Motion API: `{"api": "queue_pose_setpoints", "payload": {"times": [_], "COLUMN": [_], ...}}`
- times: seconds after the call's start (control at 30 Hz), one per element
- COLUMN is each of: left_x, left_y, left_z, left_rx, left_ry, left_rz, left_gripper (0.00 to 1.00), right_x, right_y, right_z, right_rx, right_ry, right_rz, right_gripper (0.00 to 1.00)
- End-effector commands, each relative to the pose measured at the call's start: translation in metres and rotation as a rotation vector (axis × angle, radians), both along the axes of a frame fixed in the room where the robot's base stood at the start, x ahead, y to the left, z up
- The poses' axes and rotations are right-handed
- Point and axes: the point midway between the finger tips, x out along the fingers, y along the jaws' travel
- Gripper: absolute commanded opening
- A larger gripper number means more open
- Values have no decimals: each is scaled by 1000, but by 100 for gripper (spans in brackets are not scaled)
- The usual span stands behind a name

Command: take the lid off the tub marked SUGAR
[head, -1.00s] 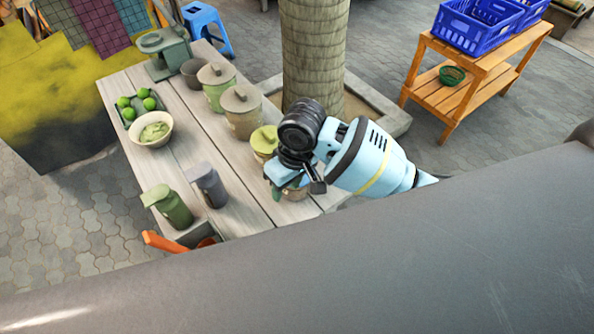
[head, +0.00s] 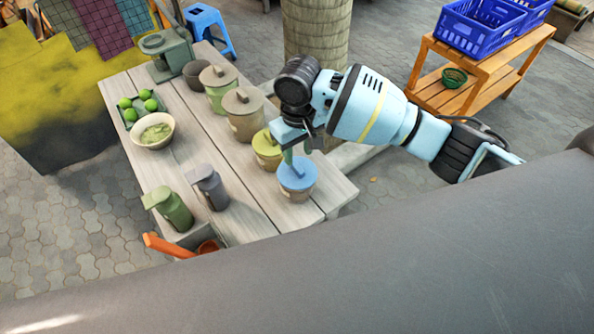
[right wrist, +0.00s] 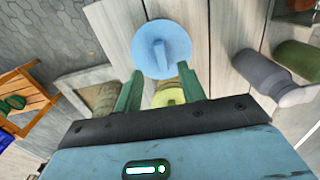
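Several lidded tubs stand in a row along the right side of the table; I cannot read SUGAR on any of them. They are a tub with a blue lid (head: 297,173), one with a yellow-green lid (head: 266,145), one with a beige lid (head: 243,99) and one with a sage lid (head: 217,75). All lids are on. My right gripper (head: 301,150) is just above the blue lid. In the right wrist view its two green fingers are apart and empty, with the blue lid (right wrist: 161,50) and its upright grip beyond them. My left gripper is not in view.
The wooden table (head: 235,200) also holds a green canister (head: 169,208), a grey canister (head: 209,187), a bowl (head: 153,131) and a tray of green fruit (head: 131,115). A tree trunk (head: 317,35) stands behind the tubs. An orange shelf (head: 480,75) is at right.

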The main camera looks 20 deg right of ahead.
Motion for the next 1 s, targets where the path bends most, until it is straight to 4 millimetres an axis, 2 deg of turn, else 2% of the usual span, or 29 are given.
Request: {"api": "queue_pose_setpoints", "payload": {"times": [0.17, 0.5, 0.8, 0.83, 1.0], "left_x": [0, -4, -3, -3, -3], "left_y": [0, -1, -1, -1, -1], "left_z": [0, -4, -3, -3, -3], "left_rx": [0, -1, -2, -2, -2], "left_ry": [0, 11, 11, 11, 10], "left_rz": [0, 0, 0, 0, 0], "left_gripper": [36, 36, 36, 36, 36], "right_x": [0, 0, 0, 0, 0], "right_y": [0, 2, 2, 2, 2], "right_z": [-5, -48, -52, -52, -52], "right_rx": [0, 0, 0, 0, 1], "right_ry": [-1, 0, -4, -4, -4], "right_rz": [-1, -1, 0, 0, 0], "right_gripper": [40, 40, 40, 39, 16]}}
